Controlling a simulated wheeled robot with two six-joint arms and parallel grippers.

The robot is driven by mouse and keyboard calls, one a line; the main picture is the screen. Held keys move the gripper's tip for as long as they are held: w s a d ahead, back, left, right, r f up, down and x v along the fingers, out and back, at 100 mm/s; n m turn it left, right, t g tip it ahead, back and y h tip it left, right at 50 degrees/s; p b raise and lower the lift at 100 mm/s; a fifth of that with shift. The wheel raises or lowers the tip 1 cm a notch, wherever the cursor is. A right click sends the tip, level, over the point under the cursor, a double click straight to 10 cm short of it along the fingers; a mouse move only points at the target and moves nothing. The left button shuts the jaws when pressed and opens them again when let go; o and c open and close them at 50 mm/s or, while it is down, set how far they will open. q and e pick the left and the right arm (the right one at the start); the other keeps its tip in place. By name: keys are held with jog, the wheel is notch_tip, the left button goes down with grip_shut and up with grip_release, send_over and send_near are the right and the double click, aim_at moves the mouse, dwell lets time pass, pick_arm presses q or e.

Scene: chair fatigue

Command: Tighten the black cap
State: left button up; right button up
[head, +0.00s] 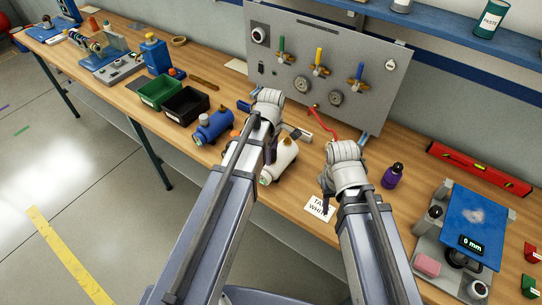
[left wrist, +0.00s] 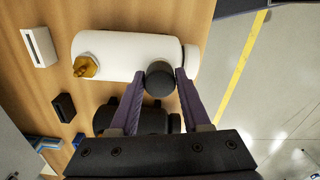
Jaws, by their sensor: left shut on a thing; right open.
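A white cylinder (head: 287,155) lies on its side on the wooden bench; the left wrist view shows it close up (left wrist: 125,55), with a brass fitting (left wrist: 86,66) at one end. The black cap (left wrist: 160,78) is on the cylinder's side near the other end. My left gripper (left wrist: 162,86) is shut on the black cap, one purple finger on each side. In the head view my left gripper (head: 270,152) hides the cap. My right gripper (head: 325,190) is open and empty above the bench, right of the cylinder.
A blue cylinder (head: 213,127) lies left of the white one, with black (head: 186,104) and green (head: 160,91) bins beyond. A printed card (head: 319,208) lies below my right gripper. A purple bottle (head: 392,176) stands to the right. A grey valve panel (head: 325,62) stands behind.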

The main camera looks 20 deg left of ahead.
pick_arm(q)
grip_shut()
jog(key=shift+m, duration=2)
jog(key=m, duration=0.4)
jog(key=o, duration=0.7)
grip_release()
